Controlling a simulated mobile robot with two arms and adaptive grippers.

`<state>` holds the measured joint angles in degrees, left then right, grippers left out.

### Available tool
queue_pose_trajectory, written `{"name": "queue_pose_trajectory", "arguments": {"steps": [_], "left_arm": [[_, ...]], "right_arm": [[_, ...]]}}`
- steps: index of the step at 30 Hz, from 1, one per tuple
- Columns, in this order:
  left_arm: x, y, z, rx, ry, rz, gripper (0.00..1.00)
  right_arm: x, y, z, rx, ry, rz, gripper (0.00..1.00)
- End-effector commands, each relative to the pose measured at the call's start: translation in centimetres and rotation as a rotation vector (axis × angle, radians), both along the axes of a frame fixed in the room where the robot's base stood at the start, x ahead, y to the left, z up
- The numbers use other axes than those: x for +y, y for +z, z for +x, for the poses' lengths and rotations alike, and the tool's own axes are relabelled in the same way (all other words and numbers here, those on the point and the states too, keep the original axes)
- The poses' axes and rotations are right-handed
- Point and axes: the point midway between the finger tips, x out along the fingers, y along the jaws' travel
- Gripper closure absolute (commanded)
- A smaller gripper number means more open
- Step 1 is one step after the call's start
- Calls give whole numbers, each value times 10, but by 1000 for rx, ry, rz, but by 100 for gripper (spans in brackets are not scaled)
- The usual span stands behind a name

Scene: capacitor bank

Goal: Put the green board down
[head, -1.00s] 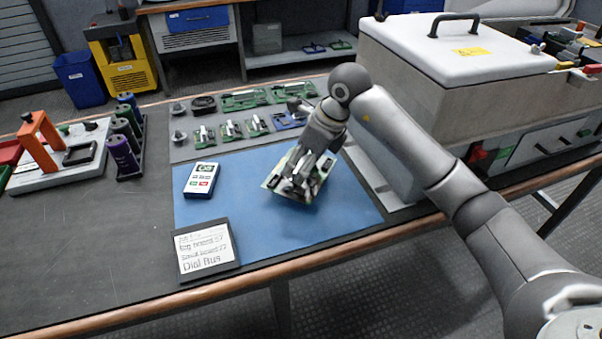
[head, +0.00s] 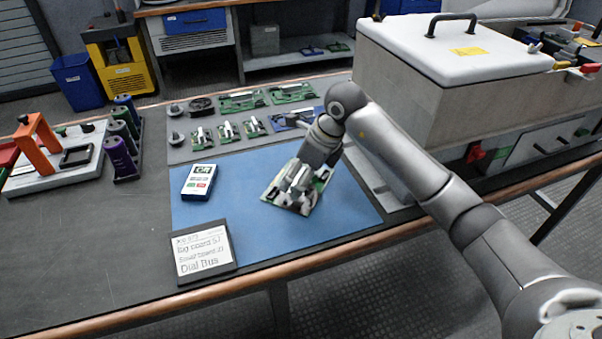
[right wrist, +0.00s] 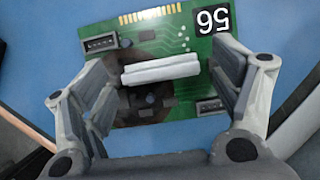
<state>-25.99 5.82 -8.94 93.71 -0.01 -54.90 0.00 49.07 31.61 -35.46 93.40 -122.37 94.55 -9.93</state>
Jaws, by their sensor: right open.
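The green board (head: 273,190) appears to lie flat on the right half of the blue mat (head: 238,228). In the right wrist view the green board (right wrist: 165,38) carries a white "56" label, gold edge contacts and a pale raised block in the middle. My right gripper (head: 297,193) is right over the board and hides part of it. In the right wrist view my right gripper (right wrist: 168,98) is open, its fingers spread left and right of the pale block with gaps between. My left gripper is not in view.
A handheld meter (head: 200,181) and a written sign (head: 203,251) occupy the mat's left side. A grey tray (head: 182,152) of smaller boards lies behind. A big lidded box (head: 430,95) stands close on the right. The mat's front middle is clear.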

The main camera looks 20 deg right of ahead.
Motion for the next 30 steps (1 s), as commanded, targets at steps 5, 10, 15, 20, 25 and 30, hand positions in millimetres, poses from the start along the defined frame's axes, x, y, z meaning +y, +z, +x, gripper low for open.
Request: {"name": "queue_pose_trajectory", "arguments": {"steps": [5, 10, 15, 20, 25, 30], "left_arm": [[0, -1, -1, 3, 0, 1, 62], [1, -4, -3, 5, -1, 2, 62], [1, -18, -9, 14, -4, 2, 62], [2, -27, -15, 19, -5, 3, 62], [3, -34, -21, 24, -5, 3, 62], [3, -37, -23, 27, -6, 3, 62]], "right_arm": [[0, 0, 0, 0, 0, 0, 17], [-2, 11, -1, -4, -1, 0, 17], [-13, 44, -10, -5, -1, -2, 17], [-23, 77, -19, -6, -1, -1, 17], [-30, 101, -27, -2, -1, -1, 17], [-33, 112, -31, -1, 0, -1, 17]]}}
